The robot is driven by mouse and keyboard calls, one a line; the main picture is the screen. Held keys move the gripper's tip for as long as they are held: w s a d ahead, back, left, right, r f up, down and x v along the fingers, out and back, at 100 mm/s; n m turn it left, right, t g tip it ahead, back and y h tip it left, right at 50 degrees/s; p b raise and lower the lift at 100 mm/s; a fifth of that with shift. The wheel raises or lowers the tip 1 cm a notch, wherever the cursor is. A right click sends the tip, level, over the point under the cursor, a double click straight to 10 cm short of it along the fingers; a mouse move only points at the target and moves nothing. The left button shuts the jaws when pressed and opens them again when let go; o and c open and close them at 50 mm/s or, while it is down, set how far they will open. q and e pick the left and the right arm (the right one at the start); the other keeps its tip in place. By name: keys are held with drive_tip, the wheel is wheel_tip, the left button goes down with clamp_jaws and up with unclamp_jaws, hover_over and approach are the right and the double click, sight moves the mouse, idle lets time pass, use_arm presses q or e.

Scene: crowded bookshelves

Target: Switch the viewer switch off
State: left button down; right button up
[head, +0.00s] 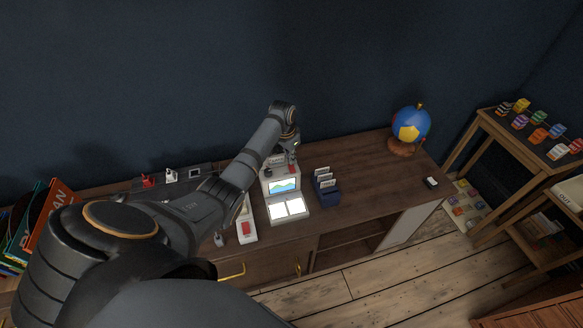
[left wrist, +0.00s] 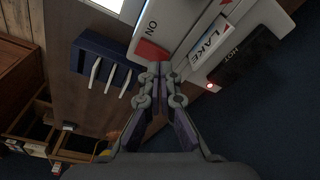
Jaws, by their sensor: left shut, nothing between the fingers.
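The viewer (head: 271,186) is a pale device on the cabinet top. Its screen (head: 283,186) is lit with a mountain picture, and the panels (head: 288,207) at its front glow white. In the left wrist view, the red viewer switch (left wrist: 151,51) sits on the white casing beside the word ON. My left gripper (left wrist: 160,68) is shut and empty, with its fingertips at the lower edge of the red switch; I cannot tell whether they touch. A slide marked LAKE (left wrist: 208,42) is in the casing beside it. My right gripper is not in view.
A dark blue box of white cards (head: 328,192) stands right of the viewer. A white device with a red part (head: 246,229) stands left of it. A dark part marked HOT (left wrist: 240,58) is close to my gripper's right. A globe (head: 410,126) stands farther right.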

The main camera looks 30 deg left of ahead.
sight(291, 166)
use_arm(q)
drive_tip(key=shift+f+b, duration=0.45)
drive_tip(key=shift+f, duration=0.45)
drive_tip(key=shift+r, duration=0.1)
idle(0.3)
wheel_tip(291, 166, up, 7)
drive_tip(key=p, duration=0.8)
